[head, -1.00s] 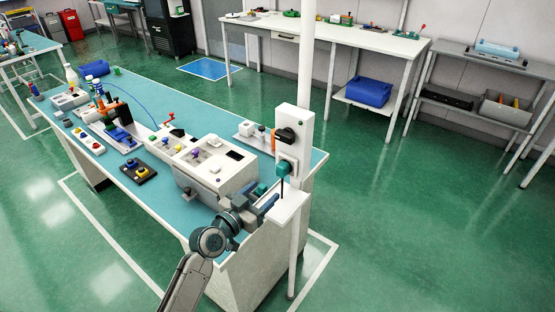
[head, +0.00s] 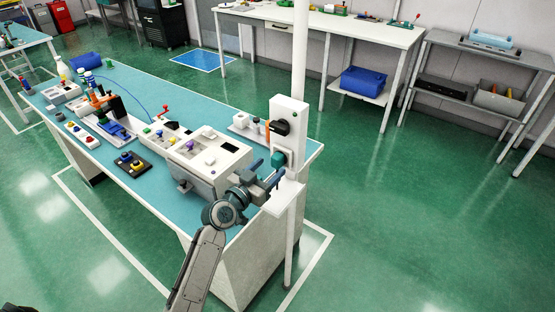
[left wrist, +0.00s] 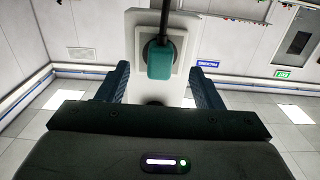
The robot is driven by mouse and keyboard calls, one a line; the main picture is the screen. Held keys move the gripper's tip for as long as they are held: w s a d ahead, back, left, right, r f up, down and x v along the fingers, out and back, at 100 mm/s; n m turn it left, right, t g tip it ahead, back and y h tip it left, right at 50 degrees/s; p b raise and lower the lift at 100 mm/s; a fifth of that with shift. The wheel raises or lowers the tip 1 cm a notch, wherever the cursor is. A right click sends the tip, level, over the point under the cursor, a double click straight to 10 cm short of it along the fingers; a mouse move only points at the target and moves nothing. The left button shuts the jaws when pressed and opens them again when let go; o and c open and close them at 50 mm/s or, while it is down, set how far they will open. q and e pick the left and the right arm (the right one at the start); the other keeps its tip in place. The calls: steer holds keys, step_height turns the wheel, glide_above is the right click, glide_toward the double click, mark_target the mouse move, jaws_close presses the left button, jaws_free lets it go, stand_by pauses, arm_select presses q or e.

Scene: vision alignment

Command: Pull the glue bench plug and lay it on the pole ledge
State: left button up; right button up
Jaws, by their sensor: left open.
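The teal plug (head: 278,160) sits in the socket on the white switch panel (head: 290,112) fixed to the pole. In the left wrist view the plug (left wrist: 165,60) is against a square socket plate (left wrist: 143,40), with a dark cable running to the top edge. My left gripper (head: 272,172) is open just in front of the plug. Its two blue fingers stand left and right of the plug in the left wrist view, with a gap on each side. The white pole ledge (head: 284,202) is just below the gripper and looks bare where visible. My right gripper is not in view.
A dark rotary switch (head: 279,127) sits on the panel above the plug. The teal-topped bench (head: 215,112) beside the pole carries a white machine box (head: 207,160), a black button box (head: 132,163) and other fixtures. The floor right of the pole is clear.

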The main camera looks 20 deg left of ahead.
mark_target(274, 164)
arm_select(q)
steer(key=shift+b+x, duration=0.55)
steer(key=shift+x, duration=1.2)
steer(key=shift+f+b, duration=0.1)
steer(key=shift+b, duration=0.4)
steer(key=shift+c, duration=0.4)
jaws_close()
steer(key=shift+s, duration=0.1)
steer(key=shift+s+a, duration=0.1)
steer(key=shift+v, duration=2.8)
